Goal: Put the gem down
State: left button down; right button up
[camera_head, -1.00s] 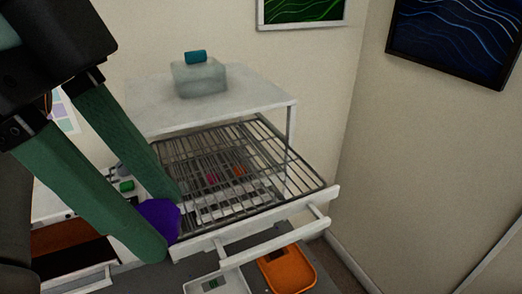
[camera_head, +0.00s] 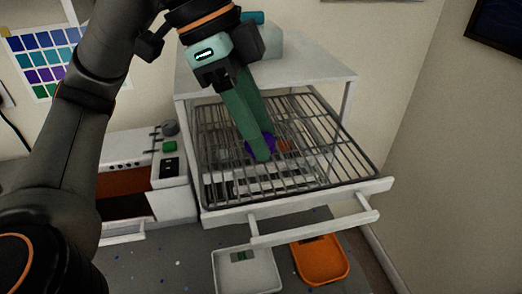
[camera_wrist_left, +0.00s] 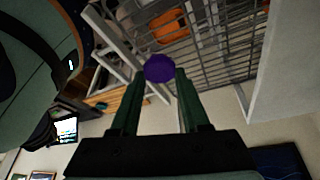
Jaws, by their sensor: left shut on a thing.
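The purple gem (camera_head: 270,143) is held between the green fingertips of my left gripper (camera_head: 264,147). The gripper is shut on it and points down over the pulled-out wire rack (camera_head: 335,165). The fingers hide part of the gem in the head view. In the left wrist view the gem (camera_wrist_left: 159,68) shows between the two fingertips, with the rack bars beyond it. I cannot tell whether the gem touches the bars. My right gripper is not in view.
The rack sits under a white shelf top (camera_head: 310,75) and has a white front handle (camera_head: 318,222). A white tray (camera_head: 248,284) and an orange tray (camera_head: 345,268) lie below in front. A white machine with a green button (camera_head: 169,146) stands at left. The rack's right side looks clear.

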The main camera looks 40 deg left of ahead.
pick_arm(q)
jog(key=shift+w+a+f, duration=0.1)
jog(key=shift+w+f, duration=0.25)
jog(key=shift+f, duration=0.1)
jog(key=shift+w+a+f+b, duration=0.15)
jog(key=shift+f+b, duration=0.35)
jog(key=shift+f, duration=1.2)
jog(key=shift+f, duration=0.1)
jog(key=shift+c, duration=1.9)
grip_release()
jog(key=p+v, duration=0.4)
jog(key=v, duration=0.8)
jog(key=shift+w, duration=0.1)
